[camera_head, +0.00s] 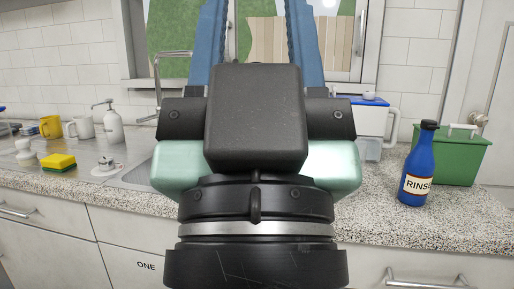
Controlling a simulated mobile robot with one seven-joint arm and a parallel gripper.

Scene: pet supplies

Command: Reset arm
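My gripper (255,40) fills the middle of the head view, close to the camera and pointing up and away. Its two blue fingers stand well apart, with the window showing between them and nothing held. The fingertips run out of the top of the picture. The black gripper body hides the middle of the counter and part of the sink.
A speckled counter (440,225) runs across the view. A blue bottle (417,165) labelled RINS stands at right before a green bin (456,160). A lidded clear container (372,125) is partly hidden. A yellow sponge (58,162), mugs (82,127) and a soap dispenser (113,125) are left.

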